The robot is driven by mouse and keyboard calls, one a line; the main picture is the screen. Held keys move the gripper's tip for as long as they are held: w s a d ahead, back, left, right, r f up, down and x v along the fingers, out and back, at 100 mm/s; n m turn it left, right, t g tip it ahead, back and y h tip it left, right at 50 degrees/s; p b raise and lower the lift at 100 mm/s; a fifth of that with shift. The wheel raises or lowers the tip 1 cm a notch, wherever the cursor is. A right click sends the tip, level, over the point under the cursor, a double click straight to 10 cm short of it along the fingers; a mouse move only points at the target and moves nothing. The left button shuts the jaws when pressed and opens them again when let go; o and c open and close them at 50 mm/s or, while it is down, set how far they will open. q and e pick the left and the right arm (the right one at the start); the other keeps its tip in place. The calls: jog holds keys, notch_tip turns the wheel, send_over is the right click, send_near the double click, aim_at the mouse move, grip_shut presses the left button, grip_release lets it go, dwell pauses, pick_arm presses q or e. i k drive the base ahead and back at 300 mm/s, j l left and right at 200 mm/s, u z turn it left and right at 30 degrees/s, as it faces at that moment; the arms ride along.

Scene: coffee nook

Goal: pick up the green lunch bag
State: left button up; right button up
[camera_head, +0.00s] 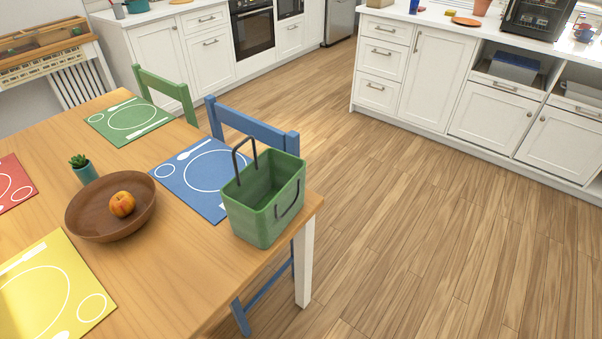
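The green lunch bag (262,212) stands upright and open-topped at the right corner of the wooden table. It looks empty inside as far as I can see. One dark handle stands up at its back left and another hangs against its front right side. It overlaps the right edge of the blue placemat (205,178) in the picture. Neither of my grippers shows in the head view.
The table (165,265) also holds a brown bowl (85,213) with an orange-red fruit (122,204), a small potted plant (83,168) and several placemats. A blue chair (258,124) and a green chair (166,86) stand behind it. Open wooden floor (400,230) lies to the right.

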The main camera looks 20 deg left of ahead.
aim_at(261, 198)
jog(key=u, duration=0.8)
